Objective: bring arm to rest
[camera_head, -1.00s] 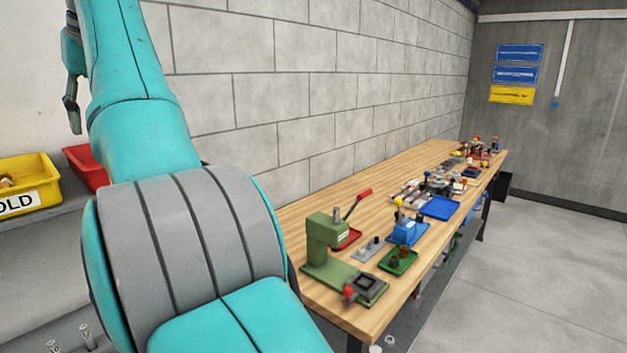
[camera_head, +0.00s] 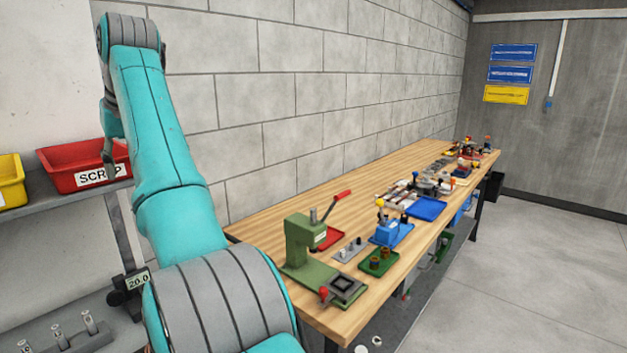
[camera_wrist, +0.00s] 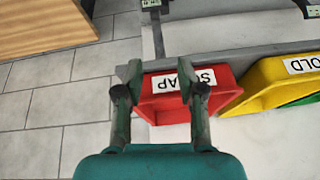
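My teal arm rises at the left of the head view, its grey-banded joint near the bottom and its wrist at the top left. My gripper (camera_head: 109,165) hangs from it, seen side-on in front of the red SCRAP bin (camera_head: 60,178). In the wrist view my gripper (camera_wrist: 160,82) has its two fingers well apart with nothing held between them. The red bin (camera_wrist: 160,108) shows upside down behind and between the fingers; whether they touch it I cannot tell.
A yellow bin (camera_head: 10,182) stands left of the red one on a grey shelf. A wooden bench (camera_head: 262,232) along the block wall carries a green press (camera_head: 302,245), a blue fixture (camera_head: 388,232), a green tray (camera_head: 380,262) and a blue tray (camera_head: 426,208). Open floor lies right.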

